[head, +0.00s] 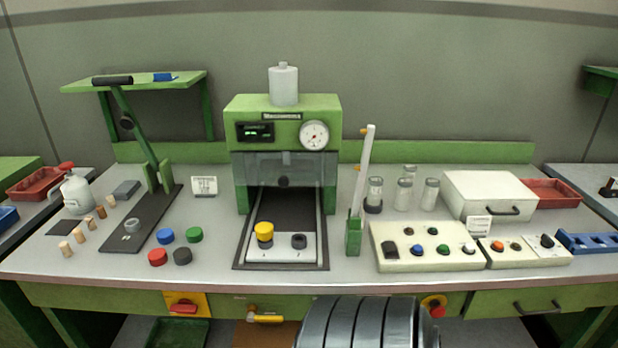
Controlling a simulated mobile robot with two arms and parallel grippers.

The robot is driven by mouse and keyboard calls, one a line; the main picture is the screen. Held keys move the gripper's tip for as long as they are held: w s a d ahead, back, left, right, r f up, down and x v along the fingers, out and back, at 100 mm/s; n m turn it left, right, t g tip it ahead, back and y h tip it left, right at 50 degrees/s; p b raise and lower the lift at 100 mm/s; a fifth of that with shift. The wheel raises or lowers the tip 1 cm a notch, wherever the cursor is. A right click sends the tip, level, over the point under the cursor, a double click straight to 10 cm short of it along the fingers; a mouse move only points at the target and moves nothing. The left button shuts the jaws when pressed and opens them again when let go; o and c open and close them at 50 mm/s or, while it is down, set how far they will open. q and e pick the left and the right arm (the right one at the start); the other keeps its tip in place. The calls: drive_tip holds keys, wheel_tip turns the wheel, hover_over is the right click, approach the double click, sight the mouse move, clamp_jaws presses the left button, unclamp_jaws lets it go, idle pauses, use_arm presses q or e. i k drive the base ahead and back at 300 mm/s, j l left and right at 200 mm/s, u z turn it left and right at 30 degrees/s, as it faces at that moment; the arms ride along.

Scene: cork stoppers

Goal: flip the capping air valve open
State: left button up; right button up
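A small valve with a yellow lever handle (267,318) sits on the front apron of the bench, below the tabletop edge and left of the middle. I take it for the capping air valve, but its label is too small to read. The lever lies roughly level and points right from a brass-coloured body at its left end. The green capping machine (240,112) stands on the bench above it, with a gauge and a lit display. Neither of my grippers is in view.
A red rotary switch on a yellow plate (186,304) is left of the valve. A red button on a yellow base (433,304) is to its right. A dark ribbed part, seemingly mine, covers the bottom middle. The tabletop (215,265) holds caps, jars and control boxes.

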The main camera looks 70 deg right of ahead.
sight(251, 317)
drive_tip(key=z, duration=1.9)
